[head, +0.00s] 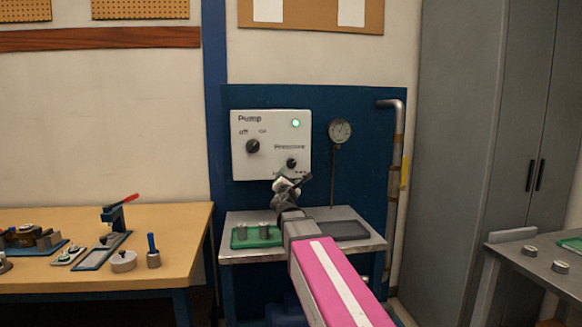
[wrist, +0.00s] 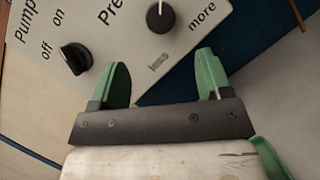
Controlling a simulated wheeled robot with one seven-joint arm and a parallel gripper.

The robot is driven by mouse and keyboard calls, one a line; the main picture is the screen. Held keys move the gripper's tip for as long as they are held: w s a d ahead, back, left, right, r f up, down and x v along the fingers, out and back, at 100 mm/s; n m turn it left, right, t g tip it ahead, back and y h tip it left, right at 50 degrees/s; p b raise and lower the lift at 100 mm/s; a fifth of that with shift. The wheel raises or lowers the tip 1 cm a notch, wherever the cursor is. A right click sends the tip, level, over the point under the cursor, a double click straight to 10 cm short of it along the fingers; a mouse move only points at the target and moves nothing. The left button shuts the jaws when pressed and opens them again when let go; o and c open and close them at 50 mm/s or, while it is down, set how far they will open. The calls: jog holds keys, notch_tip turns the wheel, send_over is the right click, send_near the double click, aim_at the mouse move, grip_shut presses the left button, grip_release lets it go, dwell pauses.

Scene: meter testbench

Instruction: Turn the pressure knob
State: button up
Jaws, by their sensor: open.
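The pressure knob (head: 292,163) is a small black round knob at the lower right of the white pump panel (head: 270,125). In the wrist view the pressure knob (wrist: 160,17) has a white pointer line aimed upward, with "more" printed to its right. My gripper (head: 291,180) is just below and in front of the knob. In the wrist view my gripper (wrist: 163,62) is open, its green fingers apart and empty. The knob shows beyond the fingertips, roughly in line with the gap. The gripper looks tilted relative to the panel.
The larger black off/on knob (wrist: 75,57) is left of the fingers, close to the left one. A green lamp (head: 295,123) glows on the panel. A gauge (head: 339,130) stands to the right, beside a pipe (head: 396,150). A metal bench (head: 230,257) with trays is below.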

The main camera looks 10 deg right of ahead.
aim_at(291, 165)
jog(key=x, duration=1)
jog(key=shift+w, duration=0.1)
jog(key=c, duration=0.9)
